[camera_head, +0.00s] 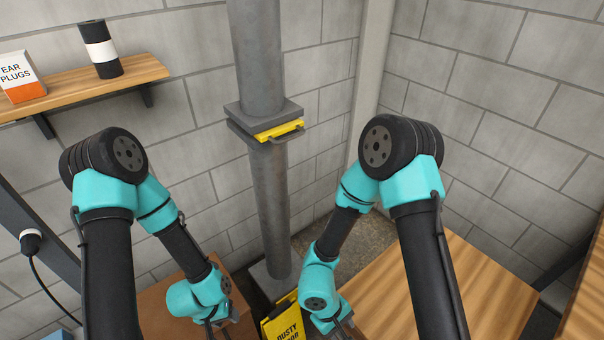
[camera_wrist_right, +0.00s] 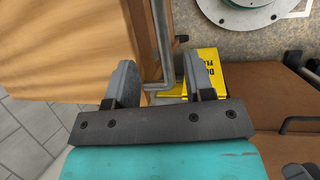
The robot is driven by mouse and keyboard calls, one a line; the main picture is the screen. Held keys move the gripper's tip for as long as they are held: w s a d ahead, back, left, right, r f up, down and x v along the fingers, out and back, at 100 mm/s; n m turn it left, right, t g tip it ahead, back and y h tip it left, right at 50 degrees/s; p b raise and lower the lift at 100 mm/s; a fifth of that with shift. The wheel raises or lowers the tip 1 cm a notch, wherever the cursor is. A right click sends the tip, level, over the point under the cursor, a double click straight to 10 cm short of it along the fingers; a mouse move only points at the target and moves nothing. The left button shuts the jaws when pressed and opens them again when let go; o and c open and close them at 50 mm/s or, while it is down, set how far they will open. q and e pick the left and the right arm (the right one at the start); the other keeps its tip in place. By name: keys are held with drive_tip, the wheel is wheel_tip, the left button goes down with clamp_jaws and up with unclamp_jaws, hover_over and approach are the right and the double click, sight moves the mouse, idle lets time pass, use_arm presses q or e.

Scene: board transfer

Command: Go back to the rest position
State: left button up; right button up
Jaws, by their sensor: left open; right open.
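My left gripper (camera_head: 222,330) is low in the head view, left of the pipe's foot, with its jaws partly cut off by the bottom edge. It is open and empty. My right gripper (camera_head: 343,330) is low in the middle, near the left edge of the wooden surface. In the right wrist view its two fingers (camera_wrist_right: 158,80) stand apart with nothing gripped between them; a grey bent rod (camera_wrist_right: 161,45) shows beyond the gap.
A yellow sign (camera_head: 283,322) stands on the floor between my grippers. A wooden surface (camera_head: 440,300) lies at the right, a brown box-like top (camera_head: 155,312) at the left. A wall shelf (camera_head: 85,84) holds an ear-plug box (camera_head: 22,78) and a black-and-white cylinder (camera_head: 100,50).

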drive_tip(key=shift+x, duration=3.3)
drive_tip(key=shift+r, duration=0.15)
drive_tip(key=v, duration=1.4)
drive_tip(key=x, duration=1.7)
drive_tip(key=shift+w+d, duration=0.25)
